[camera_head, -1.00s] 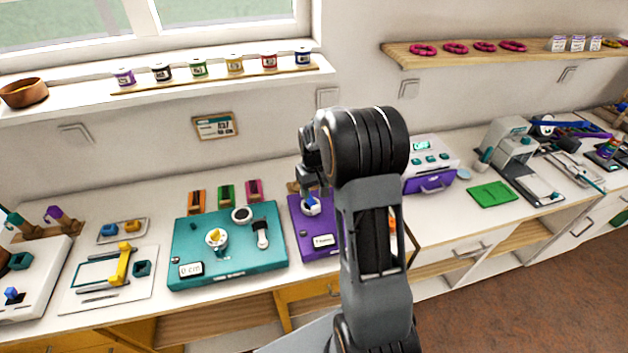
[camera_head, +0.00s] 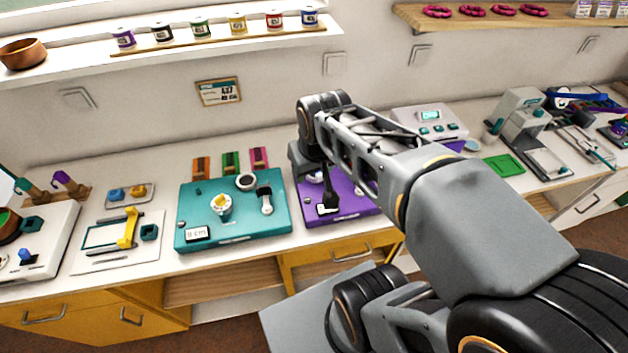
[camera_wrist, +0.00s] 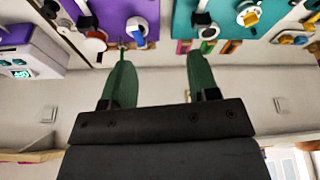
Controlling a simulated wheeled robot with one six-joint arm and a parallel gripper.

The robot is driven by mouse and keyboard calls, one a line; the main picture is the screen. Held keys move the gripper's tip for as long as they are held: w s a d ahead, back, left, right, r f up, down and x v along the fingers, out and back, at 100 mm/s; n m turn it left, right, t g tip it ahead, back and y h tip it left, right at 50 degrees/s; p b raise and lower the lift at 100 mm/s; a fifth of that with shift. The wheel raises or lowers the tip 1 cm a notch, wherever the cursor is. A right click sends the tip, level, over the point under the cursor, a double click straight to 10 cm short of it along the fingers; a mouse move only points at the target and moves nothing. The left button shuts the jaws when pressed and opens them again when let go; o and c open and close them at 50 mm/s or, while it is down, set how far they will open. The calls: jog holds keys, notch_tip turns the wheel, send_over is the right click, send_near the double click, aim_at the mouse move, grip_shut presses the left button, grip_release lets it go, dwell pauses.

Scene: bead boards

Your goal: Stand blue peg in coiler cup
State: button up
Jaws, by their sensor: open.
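In the wrist view the purple board (camera_wrist: 52,33) is at upper left, with round white parts (camera_wrist: 133,24) close to one green finger. My gripper (camera_wrist: 158,58) is open, with nothing visible between its fingers.
The teal board (camera_head: 238,240) with a yellow-topped cup (camera_head: 221,204) is left of the purple one. Orange, green and pink blocks (camera_head: 231,161) stand behind it. A white machine with a display (camera_head: 430,121) is to the right. A small tray (camera_head: 130,194) is further left.

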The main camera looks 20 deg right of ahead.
jog(key=shift+s+a+f+t, duration=0.1)
jog(key=shift+s+a+t, duration=0.2)
jog(key=shift+s, duration=0.65)
jog(key=shift+s+a+f+t, duration=0.1)
jog(key=shift+s+a, duration=0.3)
jog(key=shift+s, duration=0.5)
jog(key=shift+d, duration=0.1)
